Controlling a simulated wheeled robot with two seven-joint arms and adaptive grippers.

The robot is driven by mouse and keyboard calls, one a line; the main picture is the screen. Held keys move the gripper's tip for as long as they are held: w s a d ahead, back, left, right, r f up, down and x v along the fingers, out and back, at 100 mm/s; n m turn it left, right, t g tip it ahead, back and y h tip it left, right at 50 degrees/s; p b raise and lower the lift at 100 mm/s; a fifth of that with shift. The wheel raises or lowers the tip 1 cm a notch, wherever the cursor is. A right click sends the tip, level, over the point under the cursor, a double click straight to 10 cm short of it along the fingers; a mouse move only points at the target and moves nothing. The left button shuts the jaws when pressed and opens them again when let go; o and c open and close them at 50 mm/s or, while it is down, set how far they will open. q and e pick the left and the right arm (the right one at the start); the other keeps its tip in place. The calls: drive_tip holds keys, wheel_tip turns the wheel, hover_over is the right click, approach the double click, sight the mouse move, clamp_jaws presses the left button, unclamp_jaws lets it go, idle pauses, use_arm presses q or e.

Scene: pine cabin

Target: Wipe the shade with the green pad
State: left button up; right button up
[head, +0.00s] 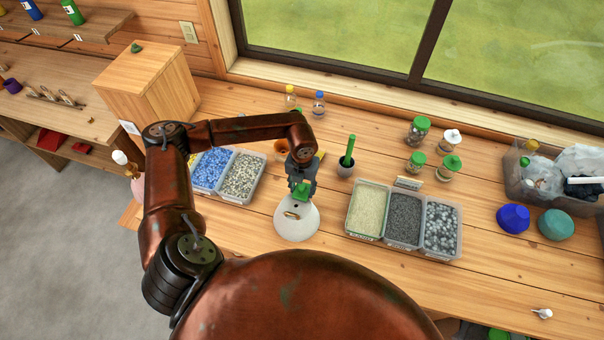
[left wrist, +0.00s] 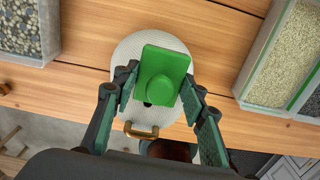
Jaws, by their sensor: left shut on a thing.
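The shade (head: 298,224) is a white, rounded dome with a brass handle, sitting on the wooden bench near its front edge. It also shows in the left wrist view (left wrist: 128,52), partly behind the pad. The green pad (head: 301,191) is a flat square with a round knob (left wrist: 163,76). My left gripper (head: 302,180) is shut on the green pad and holds it over the far part of the shade. Whether the pad touches the shade, I cannot tell. My right gripper is not in view.
Bins of blue and grey stones (head: 227,171) stand left of the shade, bins of grain and pebbles (head: 403,219) right. A cup with a green-handled tool (head: 346,165) stands behind. Green-lidded jars (head: 417,132), blue (head: 513,218) and teal (head: 556,224) pieces are farther right.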

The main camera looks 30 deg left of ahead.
use_arm(q)
drive_tip(key=r, duration=0.1)
drive_tip(key=r+p, duration=0.1)
drive_tip(key=r, duration=0.3)
drive_tip(key=shift+s+a, duration=0.25)
drive_tip(key=shift+s, duration=0.05)
drive_tip(key=shift+w+r+p, duration=0.1)
drive_tip(key=shift+r+p, duration=0.15)
drive_tip(key=shift+p, duration=0.15)
drive_tip(key=shift+r, duration=0.4)
drive_tip(key=shift+r+p, duration=0.5)
drive_tip(key=shift+r, duration=0.4)
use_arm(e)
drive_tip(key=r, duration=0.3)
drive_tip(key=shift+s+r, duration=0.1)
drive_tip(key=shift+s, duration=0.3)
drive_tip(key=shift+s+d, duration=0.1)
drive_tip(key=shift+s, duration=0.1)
